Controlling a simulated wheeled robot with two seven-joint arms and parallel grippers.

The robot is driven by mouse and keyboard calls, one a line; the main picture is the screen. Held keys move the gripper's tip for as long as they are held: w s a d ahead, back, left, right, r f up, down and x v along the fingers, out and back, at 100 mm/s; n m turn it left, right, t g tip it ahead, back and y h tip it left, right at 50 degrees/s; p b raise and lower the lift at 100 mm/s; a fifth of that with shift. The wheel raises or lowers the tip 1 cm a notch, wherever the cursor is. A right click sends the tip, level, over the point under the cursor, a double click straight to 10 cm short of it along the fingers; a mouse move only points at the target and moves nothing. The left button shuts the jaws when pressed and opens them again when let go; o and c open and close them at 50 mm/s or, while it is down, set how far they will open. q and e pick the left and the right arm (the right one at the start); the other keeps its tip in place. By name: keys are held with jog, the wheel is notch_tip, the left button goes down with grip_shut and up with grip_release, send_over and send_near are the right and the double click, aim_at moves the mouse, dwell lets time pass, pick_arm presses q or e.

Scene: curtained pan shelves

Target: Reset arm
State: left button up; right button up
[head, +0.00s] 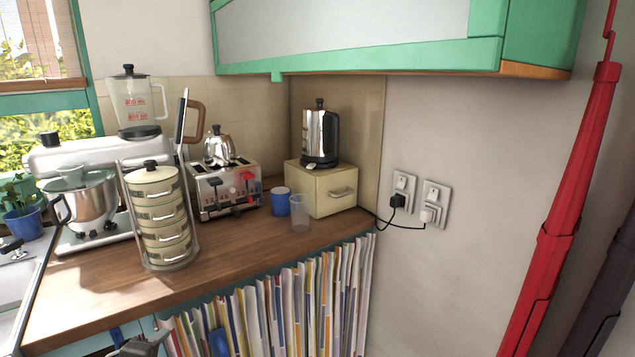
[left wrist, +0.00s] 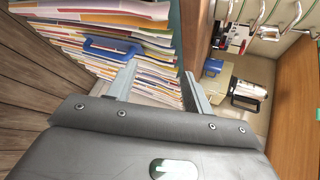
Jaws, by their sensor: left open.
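My left gripper shows in the left wrist view (left wrist: 158,72) with its two grey fingers apart and nothing held between them. Beyond the fingers is the striped curtain (left wrist: 130,22) under the counter, with a blue handle-like thing (left wrist: 112,48) at it. In the head view, a grey part of my left gripper (head: 142,346) shows at the bottom edge, left of the striped curtain (head: 290,305). Its fingertips are hard to make out there. My right gripper is in neither view.
The wooden counter (head: 100,300) holds a stacked tin carrier (head: 160,215), a mixer (head: 90,205), a toaster (head: 225,190), a blue cup (head: 280,202), a clear cup (head: 300,213) and a kettle on a box (head: 330,195). A long red thing (head: 565,220) hangs at the right.

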pick_arm(q)
jog(key=s+d+f+n+g+h, duration=0.1)
jog(key=s+d+f+n+g, duration=0.35)
jog(key=s+f+n, duration=0.7)
jog(key=s+d+f+n+g, duration=0.3)
jog(key=s+f+n+g, duration=0.45)
jog(key=s, duration=0.75)
notch_tip(320, 180, down, 27)
jog(key=s+m+t, duration=0.1)
jog(key=m+t, duration=0.1)
jog(key=s+a+f+g, duration=0.1)
jog(key=s+a+f, duration=0.2)
jog(key=s+f, duration=1.2)
jog(key=shift+s+a+f+g, duration=0.2)
jog(key=shift+s+f+g, duration=0.1)
jog(key=shift+s, duration=0.35)
